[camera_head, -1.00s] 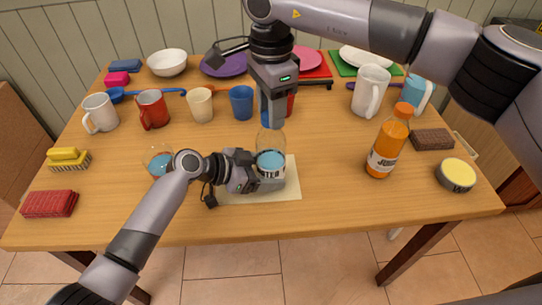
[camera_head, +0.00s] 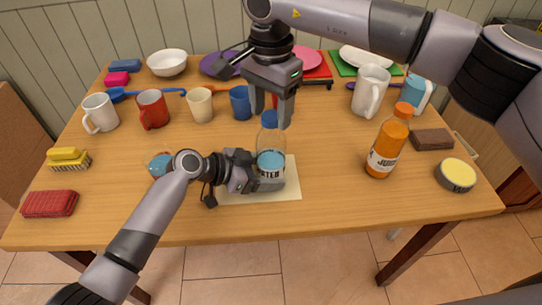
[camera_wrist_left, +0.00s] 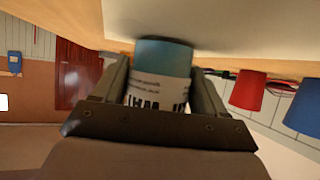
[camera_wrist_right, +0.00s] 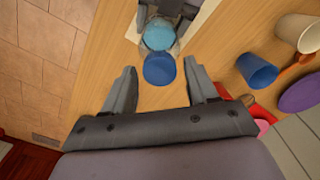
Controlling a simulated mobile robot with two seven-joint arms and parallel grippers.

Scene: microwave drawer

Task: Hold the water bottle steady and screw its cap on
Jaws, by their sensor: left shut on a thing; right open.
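The clear water bottle (camera_head: 271,160) stands upright on a pale mat (camera_head: 290,186), with blue water and a white label. My left gripper (camera_head: 272,182) is shut on its lower part; the left wrist view also shows the bottle (camera_wrist_left: 160,80) between the fingers. The blue cap (camera_head: 270,119) sits at the bottle's mouth. How tightly it is seated, I cannot tell. My right gripper (camera_head: 270,117) points down from above and is open, its fingers apart on either side of the cap. In the right wrist view, the cap (camera_wrist_right: 159,68) lies between and beyond the open fingers, touching neither.
An orange juice bottle (camera_head: 388,145) stands to the right, near a brown sponge (camera_head: 432,139) and a yellow-topped tin (camera_head: 456,175). Mugs and cups, including a blue cup (camera_head: 240,101), stand behind. The front strip of the table is mostly clear.

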